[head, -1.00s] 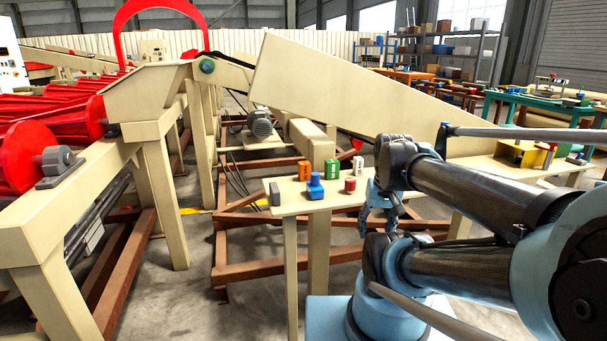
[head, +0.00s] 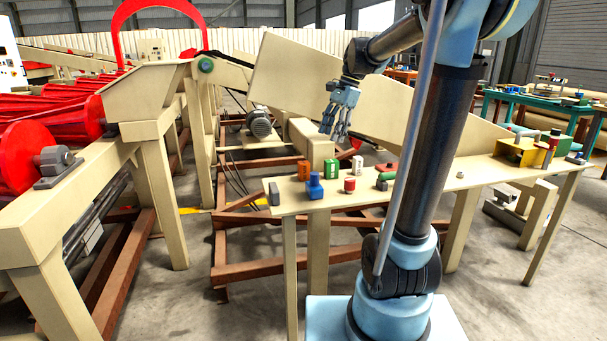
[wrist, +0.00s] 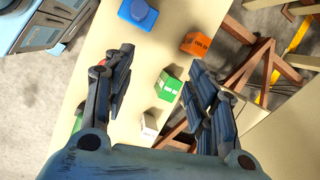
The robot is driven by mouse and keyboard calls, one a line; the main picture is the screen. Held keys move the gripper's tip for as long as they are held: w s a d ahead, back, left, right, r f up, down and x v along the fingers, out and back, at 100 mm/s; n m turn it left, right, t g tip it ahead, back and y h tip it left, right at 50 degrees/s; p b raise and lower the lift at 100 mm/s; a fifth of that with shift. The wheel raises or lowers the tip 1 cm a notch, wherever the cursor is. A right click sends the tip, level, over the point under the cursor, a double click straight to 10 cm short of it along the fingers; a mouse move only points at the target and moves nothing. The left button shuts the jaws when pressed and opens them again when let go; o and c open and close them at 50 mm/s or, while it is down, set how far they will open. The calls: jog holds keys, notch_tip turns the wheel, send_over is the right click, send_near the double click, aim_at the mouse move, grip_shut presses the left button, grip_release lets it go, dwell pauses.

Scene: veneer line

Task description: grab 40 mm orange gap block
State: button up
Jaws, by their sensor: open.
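The orange gap block (head: 304,170) stands on the cream table near its back edge, left of the green block. In the wrist view the orange block (wrist: 196,44) lies beyond my fingertips, right of centre, with dark lettering on its side. My gripper (head: 338,130) is open and empty, pointing down above the table's back edge, to the right of the orange block. In the wrist view the spread fingers of my gripper (wrist: 160,75) frame the green block (wrist: 168,86), and a white block (wrist: 149,125) lies nearer the palm.
A large cream sloped panel (head: 295,85) rises behind. A yellow fixture (head: 520,152) sits at the table's right end.

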jog(key=w+a+r+m, duration=0.2)
jog(key=w+a+m, duration=0.15)
jog(key=w, duration=0.35)
send_over(304, 162)
jog(key=d, duration=0.2)
notch_tip(304, 162, down, 10)
jog(key=shift+n+g+y, duration=0.3)
jog(key=shift+n+g, duration=0.05)
jog(key=shift+g, duration=0.05)
jog(key=shift+w+x, duration=0.1)
jog(key=shift+x, duration=1.55)
jog(key=shift+w+x, duration=0.15)
jog(key=shift+x, duration=1.5)
jog(key=shift+d, duration=0.1)
grip_shut()
